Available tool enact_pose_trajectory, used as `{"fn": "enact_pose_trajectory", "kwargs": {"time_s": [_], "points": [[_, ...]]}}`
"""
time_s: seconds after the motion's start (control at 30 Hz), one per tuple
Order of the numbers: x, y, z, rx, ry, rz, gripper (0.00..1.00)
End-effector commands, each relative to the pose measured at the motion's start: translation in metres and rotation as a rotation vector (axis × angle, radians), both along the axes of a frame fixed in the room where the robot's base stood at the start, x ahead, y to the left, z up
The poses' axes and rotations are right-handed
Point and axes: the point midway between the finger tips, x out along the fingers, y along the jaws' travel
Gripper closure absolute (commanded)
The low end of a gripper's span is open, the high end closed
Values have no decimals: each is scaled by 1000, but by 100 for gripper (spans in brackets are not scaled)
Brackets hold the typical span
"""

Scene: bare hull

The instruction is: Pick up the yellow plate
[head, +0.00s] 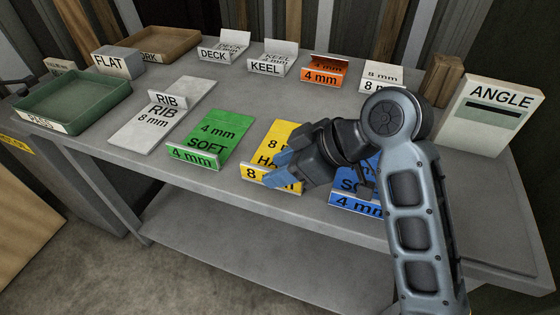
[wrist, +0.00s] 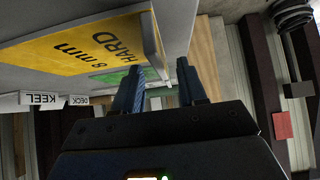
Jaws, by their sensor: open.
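The yellow plate (head: 285,130) lies on the grey bench, marked 8 mm HARD, with a raised front lip. My gripper (head: 276,172) is at its front right and hides part of the lettering and lip. In the wrist view the yellow plate (wrist: 95,43) fills the upper left, with its lip edge just beyond the fingertips. There my gripper (wrist: 161,78) is open, with its two blue fingers apart and no plate held between them. I cannot tell whether a finger touches the plate.
A green plate (head: 212,133) lies left of the yellow one, and a blue plate (head: 350,202) lies to its right, partly behind my arm. A green tray (head: 75,103) and a pale RIB plate (head: 185,97) are farther left. An ANGLE box (head: 490,125) stands at right.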

Motion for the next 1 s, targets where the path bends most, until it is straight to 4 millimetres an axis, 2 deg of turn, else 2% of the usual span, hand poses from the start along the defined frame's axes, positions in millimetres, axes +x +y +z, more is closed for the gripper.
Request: {"fn": "enact_pose_trajectory", "kwargs": {"time_s": [0.1, 0.37, 0.8, 1.0], "points": [[3, 8, -8, 0, 1, 0, 58], [4, 9, -10, 1, -1, -1, 58], [4, 9, -10, 1, 0, -1, 99], [4, 9, -10, 1, 0, -1, 100]]}}
